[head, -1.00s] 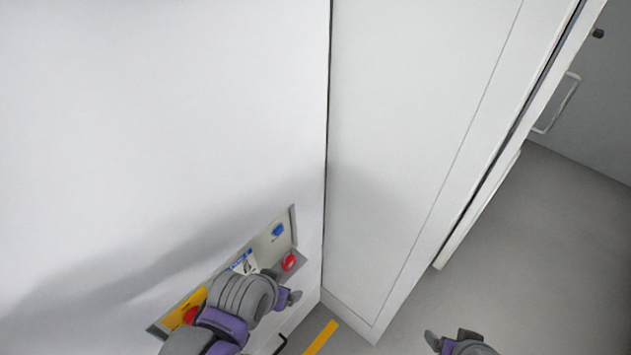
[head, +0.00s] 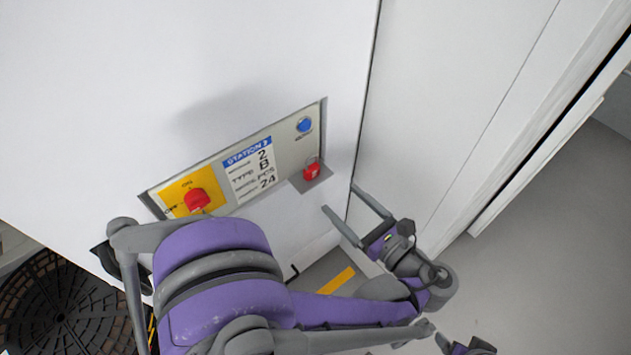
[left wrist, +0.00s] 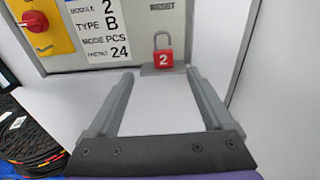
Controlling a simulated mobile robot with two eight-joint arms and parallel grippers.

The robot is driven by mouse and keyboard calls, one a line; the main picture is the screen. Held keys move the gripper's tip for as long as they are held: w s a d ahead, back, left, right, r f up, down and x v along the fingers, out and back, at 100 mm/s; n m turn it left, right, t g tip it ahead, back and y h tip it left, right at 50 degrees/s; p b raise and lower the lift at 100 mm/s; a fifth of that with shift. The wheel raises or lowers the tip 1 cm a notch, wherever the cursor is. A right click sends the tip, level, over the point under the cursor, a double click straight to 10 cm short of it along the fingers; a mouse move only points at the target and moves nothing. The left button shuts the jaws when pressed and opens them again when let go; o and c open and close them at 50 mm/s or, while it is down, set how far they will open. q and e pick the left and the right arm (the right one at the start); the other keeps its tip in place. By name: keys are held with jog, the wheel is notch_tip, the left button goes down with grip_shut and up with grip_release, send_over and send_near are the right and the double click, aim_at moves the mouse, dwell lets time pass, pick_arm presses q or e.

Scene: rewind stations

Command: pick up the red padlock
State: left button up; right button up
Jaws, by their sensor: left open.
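The red padlock (head: 311,172) stands upright on a small grey ledge (head: 318,184) at the lower right of the station panel. In the left wrist view the padlock (left wrist: 163,58) shows a white "2" and a grey shackle on top. My left gripper (head: 339,197) is open and empty, its fingers pointing toward the panel, below and right of the padlock in the head view. In the left wrist view the padlock appears beyond the fingertips (left wrist: 159,72), between their lines and not touched. Part of my right gripper (head: 463,345) shows at the bottom edge; its jaws are unclear.
The panel carries a red rotary switch (head: 197,200) on a yellow plate, a label (head: 250,169) and a blue button (head: 305,125). A white cabinet wall (head: 440,100) stands close on the right. A dark round basket-like thing (head: 60,310) is at lower left.

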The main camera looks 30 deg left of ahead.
aim_at(314, 171)
pick_arm(q)
jog(key=x, duration=0.7)
jog(key=b+x, duration=0.1)
jog(key=x, duration=0.2)
jog(key=shift+w+a+f, duration=0.1)
jog(key=shift+w+f, duration=0.2)
jog(key=shift+w, duration=0.15)
grip_shut()
